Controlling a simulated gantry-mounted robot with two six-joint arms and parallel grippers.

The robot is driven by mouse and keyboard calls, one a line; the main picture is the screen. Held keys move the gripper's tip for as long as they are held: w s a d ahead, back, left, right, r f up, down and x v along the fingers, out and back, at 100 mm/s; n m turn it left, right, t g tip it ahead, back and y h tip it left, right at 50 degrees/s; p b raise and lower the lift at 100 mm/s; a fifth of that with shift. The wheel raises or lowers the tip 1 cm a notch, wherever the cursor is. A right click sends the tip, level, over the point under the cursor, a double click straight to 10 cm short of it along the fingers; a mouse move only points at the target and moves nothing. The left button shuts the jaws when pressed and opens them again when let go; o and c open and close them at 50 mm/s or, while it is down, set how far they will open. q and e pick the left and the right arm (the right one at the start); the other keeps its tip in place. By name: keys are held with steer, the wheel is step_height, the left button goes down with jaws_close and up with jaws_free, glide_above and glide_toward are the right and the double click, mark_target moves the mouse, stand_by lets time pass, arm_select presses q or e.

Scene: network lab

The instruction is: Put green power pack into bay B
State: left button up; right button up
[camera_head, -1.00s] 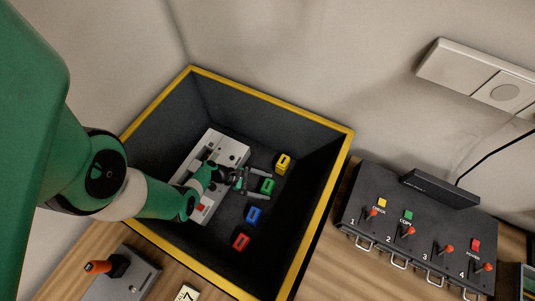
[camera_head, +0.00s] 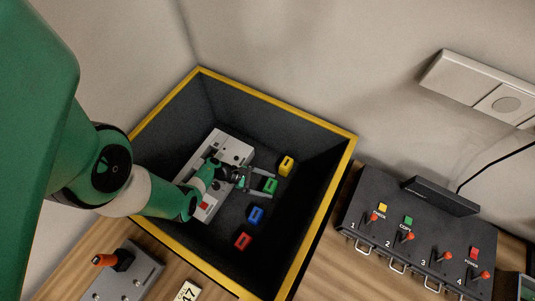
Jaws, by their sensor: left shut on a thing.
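The green power pack (camera_head: 271,187) is a small block on the floor of the dark, yellow-rimmed box, between the yellow and blue packs. My left gripper (camera_head: 268,184) reaches in from the left and is shut on the green pack, one finger on each side. The light grey unit with the bays (camera_head: 236,150) lies in the box to the left of the packs, partly hidden by my left arm. A red piece (camera_head: 204,205) shows on it. I cannot read any bay letters. My right gripper is not in view.
A yellow pack (camera_head: 286,166), a blue pack (camera_head: 256,215) and a red pack (camera_head: 243,241) stand nearby in a row. The box's yellow rim (camera_head: 330,211) surrounds the area. A switch panel (camera_head: 410,236) stands right of it, and a joystick (camera_head: 121,260) at lower left.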

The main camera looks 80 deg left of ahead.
arm_select(q)
step_height(320, 180, up, 8)
steer(key=p, duration=0.3)
steer(key=shift+p, duration=0.35)
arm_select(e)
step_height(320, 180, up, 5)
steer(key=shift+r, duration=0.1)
